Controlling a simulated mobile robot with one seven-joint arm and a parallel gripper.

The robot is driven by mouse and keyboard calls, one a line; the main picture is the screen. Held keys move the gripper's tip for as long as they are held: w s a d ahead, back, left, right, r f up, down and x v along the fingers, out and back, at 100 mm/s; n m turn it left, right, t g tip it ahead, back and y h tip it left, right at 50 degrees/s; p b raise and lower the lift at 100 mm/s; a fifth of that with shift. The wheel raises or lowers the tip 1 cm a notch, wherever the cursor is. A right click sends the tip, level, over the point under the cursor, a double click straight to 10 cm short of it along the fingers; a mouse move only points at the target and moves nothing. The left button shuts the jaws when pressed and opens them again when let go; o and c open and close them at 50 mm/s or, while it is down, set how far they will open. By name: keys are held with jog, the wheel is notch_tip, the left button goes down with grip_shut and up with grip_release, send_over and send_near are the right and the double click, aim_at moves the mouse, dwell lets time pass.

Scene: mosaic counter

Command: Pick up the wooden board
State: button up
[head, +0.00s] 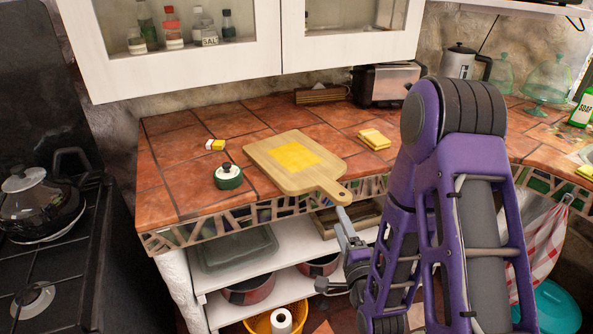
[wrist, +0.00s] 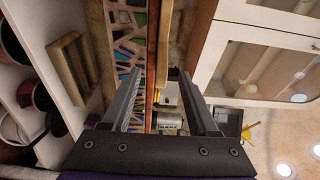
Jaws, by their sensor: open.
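The wooden board (head: 308,178) lies flat on the tiled counter in the head view, its round-ended handle pointing to the front right, over the counter's front edge. A yellow square (head: 293,156) is on its top; I cannot tell whether it is a slice or a marking. My gripper (head: 332,245) is open and empty, in front of the counter edge near the handle. In the wrist view, the board shows as a thin tan strip (wrist: 164,45), nearly edge-on, between the directions of the two fingers. The fingers (wrist: 161,73) appear apart from it.
A green lidded pot (head: 229,177) and a small yellow-white item (head: 215,144) lie left of the board. A yellow stack (head: 374,139) is right of it, a toaster (head: 388,85) behind. The mosaic counter edge (head: 250,217) and open shelves (head: 215,277) are close to my gripper.

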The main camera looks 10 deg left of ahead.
jog(key=b, duration=0.2)
send_near(327, 181)
jog(key=shift+w+a+f, duration=0.35)
jog(key=shift+w, duration=0.15)
jog(key=shift+w+a+f, duration=0.3)
jog(key=shift+w+a, duration=0.05)
jog(key=shift+w, duration=0.15)
jog(key=shift+d+p+x, duration=0.15)
jog(key=shift+d+x, duration=0.05)
jog(key=shift+x, duration=1.4)
jog(key=shift+d+p+x, duration=0.15)
jog(key=shift+x, duration=1.45)
jog(key=shift+w+r, duration=0.15)
grip_shut()
jog(key=shift+r, duration=0.15)
